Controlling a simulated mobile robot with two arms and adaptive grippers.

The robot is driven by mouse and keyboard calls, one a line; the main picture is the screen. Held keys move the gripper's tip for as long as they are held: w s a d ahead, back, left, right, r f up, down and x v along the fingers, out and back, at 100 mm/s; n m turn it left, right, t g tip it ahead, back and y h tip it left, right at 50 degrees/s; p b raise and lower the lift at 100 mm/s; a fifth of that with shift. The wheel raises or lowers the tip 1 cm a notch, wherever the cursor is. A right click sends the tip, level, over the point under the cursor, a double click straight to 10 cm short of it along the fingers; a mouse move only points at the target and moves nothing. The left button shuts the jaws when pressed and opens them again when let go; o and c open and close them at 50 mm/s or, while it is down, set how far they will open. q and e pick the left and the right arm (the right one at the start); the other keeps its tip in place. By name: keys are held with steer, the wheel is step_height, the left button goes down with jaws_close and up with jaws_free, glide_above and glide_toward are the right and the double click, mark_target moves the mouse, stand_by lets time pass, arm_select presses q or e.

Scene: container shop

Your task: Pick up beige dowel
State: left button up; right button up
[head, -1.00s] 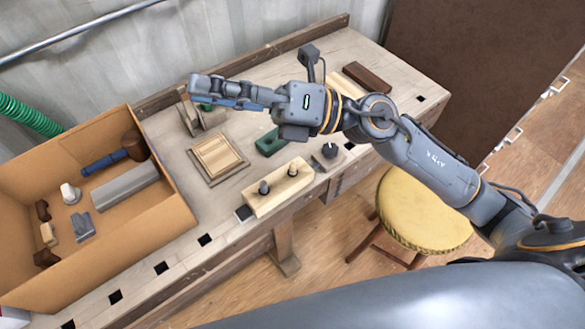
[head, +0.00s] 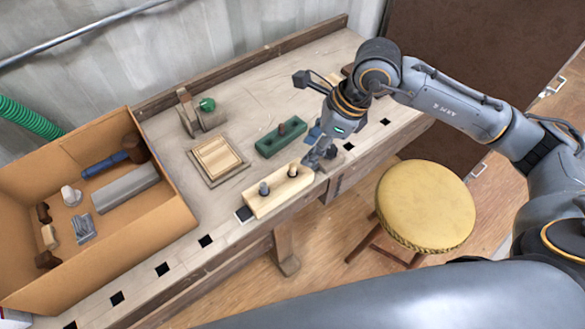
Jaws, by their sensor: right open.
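I cannot clearly make out a beige dowel. My right gripper (head: 314,163) is open and points down just beyond the right end of the pale block. It hides what stands beneath it. My left gripper is not in view.
A cardboard box (head: 180,212) with a mallet (head: 112,158) and other items stands at left on the workbench (head: 300,80). A square wooden frame (head: 218,158) lies mid-bench, with a wooden clamp-like piece (head: 209,121) behind it. A yellow stool (head: 425,205) stands in front.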

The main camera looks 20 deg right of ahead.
mark_target(295, 166)
steer(key=x, duration=0.3)
steer(key=shift+a, duration=0.15)
steer(key=shift+p+x, duration=0.95)
steer(key=shift+x, duration=1.8)
steer(key=shift+w, duration=0.15)
steer(key=c, duration=0.9)
